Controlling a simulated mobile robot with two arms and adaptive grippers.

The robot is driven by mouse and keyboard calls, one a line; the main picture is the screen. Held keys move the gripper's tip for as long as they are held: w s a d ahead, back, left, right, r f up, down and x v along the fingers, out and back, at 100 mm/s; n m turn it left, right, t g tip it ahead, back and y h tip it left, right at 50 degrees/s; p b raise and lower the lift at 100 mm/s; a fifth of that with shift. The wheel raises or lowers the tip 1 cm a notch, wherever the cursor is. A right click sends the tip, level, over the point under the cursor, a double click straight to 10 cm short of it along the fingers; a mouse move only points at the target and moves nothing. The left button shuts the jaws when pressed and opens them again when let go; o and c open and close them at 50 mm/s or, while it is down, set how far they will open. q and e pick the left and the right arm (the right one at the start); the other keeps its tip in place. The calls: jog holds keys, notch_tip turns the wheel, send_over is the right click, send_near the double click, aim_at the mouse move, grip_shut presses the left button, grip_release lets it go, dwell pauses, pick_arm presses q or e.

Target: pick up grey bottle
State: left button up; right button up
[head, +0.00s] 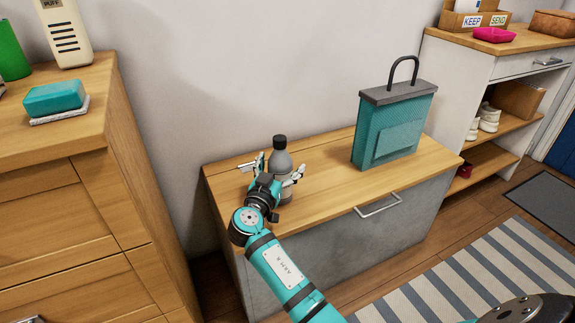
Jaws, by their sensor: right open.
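The grey bottle (281,161), with a black cap, stands upright on the wooden top of a low cabinet (325,165) against the wall. My right gripper (273,172) is open at the bottle, with one finger on each side of it. I cannot tell whether the fingers touch it. The lower part of the bottle is partly hidden behind my gripper. My left gripper is not in view.
A teal bag (398,125) with a dark handle stands on the same cabinet, right of the bottle. A wooden dresser (70,190) rises at the left. A shelf unit (500,55) stands at the right. A striped rug (470,275) lies on the floor.

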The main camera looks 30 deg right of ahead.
jog(key=shift+s+a+r, duration=0.1)
jog(key=shift+a, duration=0.05)
jog(key=shift+c, duration=0.5)
jog(key=c, duration=1.3)
jog(key=shift+c, duration=1.3)
jog(key=shift+r, duration=0.2)
